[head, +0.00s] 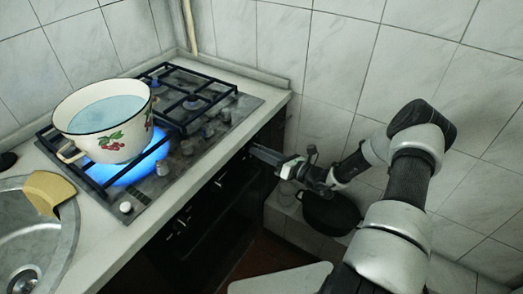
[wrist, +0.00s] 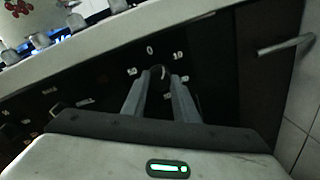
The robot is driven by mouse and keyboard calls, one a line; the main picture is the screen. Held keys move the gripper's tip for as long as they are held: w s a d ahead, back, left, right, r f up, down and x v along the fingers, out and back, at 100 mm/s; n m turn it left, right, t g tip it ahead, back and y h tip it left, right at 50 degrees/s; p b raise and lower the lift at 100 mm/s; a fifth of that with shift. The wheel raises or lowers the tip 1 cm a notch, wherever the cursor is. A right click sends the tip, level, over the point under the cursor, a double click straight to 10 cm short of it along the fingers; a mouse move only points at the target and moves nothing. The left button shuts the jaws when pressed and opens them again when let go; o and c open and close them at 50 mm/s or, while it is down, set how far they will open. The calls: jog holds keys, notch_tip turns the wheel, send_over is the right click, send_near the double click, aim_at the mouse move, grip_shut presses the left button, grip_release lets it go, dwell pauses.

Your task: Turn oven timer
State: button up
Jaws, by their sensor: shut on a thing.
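The oven timer knob (wrist: 158,72) is a small dark dial on the black oven front panel, with white marks such as 0 and 10 around it in the wrist view. My gripper (wrist: 160,82) has its two grey fingers on either side of the knob, shut on it. In the head view my gripper (head: 262,153) reaches the upper right of the oven front (head: 205,215), below the worktop edge. The knob itself is hidden there. The pointer's exact setting is too small to read.
An enamel pot (head: 103,120) with cherries stands over a lit blue flame on the gas hob (head: 192,107). A sink (head: 35,240) with a sponge (head: 48,190) is at left. A dark pan (head: 330,212) sits low at right. A metal handle (wrist: 285,46) sticks out right of the knob.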

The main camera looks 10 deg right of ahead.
jog(key=m+p, duration=0.1)
jog(key=m, duration=0.3)
jog(key=shift+d+m, duration=0.1)
jog(key=shift+m, duration=0.2)
dwell(0.3)
jog(key=o, duration=1.1)
jog(key=shift+c, duration=0.2)
jog(key=p+v, duration=0.1)
jog(key=v, duration=1.6)
jog(key=shift+d, duration=0.25)
jog(key=shift+r, duration=0.15)
